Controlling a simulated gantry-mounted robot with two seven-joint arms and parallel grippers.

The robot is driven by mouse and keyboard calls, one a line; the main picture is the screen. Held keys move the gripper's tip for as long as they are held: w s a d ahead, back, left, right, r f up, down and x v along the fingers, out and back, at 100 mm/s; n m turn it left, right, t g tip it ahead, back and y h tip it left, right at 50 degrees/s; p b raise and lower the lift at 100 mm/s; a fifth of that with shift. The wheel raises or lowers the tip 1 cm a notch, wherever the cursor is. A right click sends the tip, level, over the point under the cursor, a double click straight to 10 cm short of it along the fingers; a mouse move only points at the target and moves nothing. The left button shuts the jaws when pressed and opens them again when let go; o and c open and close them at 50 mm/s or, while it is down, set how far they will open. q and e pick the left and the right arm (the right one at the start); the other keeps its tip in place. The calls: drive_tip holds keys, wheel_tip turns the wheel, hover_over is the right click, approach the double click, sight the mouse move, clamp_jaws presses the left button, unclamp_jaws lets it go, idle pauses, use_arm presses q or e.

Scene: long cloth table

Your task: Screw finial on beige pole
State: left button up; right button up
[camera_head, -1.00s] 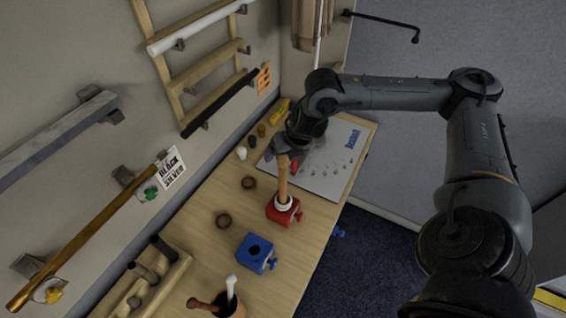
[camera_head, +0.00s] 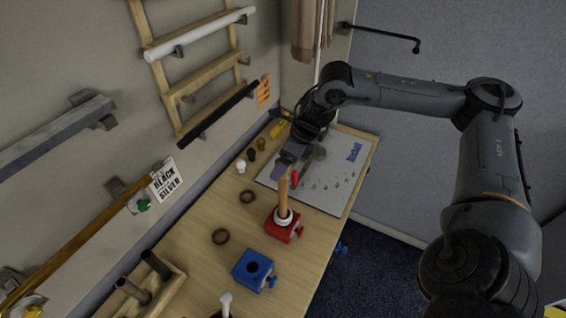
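The beige pole (camera_head: 283,196) stands upright in a red clamp block (camera_head: 284,229), with a white ring at its foot. My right gripper (camera_head: 298,164) is at the pole's top, and its fingers look spread apart. One finger covers the pole's upper end, so I cannot tell whether a finial sits there. Small finials stand in a row at the table's wall side: a white one (camera_head: 241,167), a black one (camera_head: 252,155) and a brown one (camera_head: 261,144). My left gripper is not in view.
A blue clamp block (camera_head: 253,269) stands empty in front of the red one. Two brown rings (camera_head: 247,197) lie on the table. A white board (camera_head: 335,185) with tool outlines lies behind the pole. Poles hang on wall brackets at the left.

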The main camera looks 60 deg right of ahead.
drive_tip(key=c, duration=1)
drive_tip(key=shift+f+m+h+b, duration=0.1)
drive_tip(key=shift+m+h+b, duration=0.3)
drive_tip(key=shift+m, duration=0.5)
drive_tip(key=shift+m+t, duration=0.3)
drive_tip(key=shift+m, duration=0.4)
drive_tip(key=m, duration=0.1)
drive_tip(key=m+h, duration=0.1)
drive_tip(key=shift+a+r+m, duration=0.1)
drive_tip(key=shift+r+m, duration=0.1)
drive_tip(key=shift+m, duration=0.1)
drive_tip(key=m+h+p, duration=0.2)
drive_tip(key=m+p, duration=0.2)
drive_tip(key=p, duration=0.1)
drive_tip(key=m+h+p, duration=0.1)
drive_tip(key=m+p, duration=0.3)
drive_tip(key=p, duration=0.1)
drive_tip(key=shift+r+h+p, duration=0.15)
drive_tip(key=shift+h+p, duration=0.15)
drive_tip(key=shift+h, duration=0.1)
drive_tip(key=shift+f+m+g+p, duration=0.2)
drive_tip(key=shift+m+g+p, duration=0.3)
drive_tip(key=shift+m+p, duration=0.15)
drive_tip(key=o, duration=1)
drive_tip(key=shift+o, duration=0.2)
drive_tip(key=shift+f, duration=0.1)
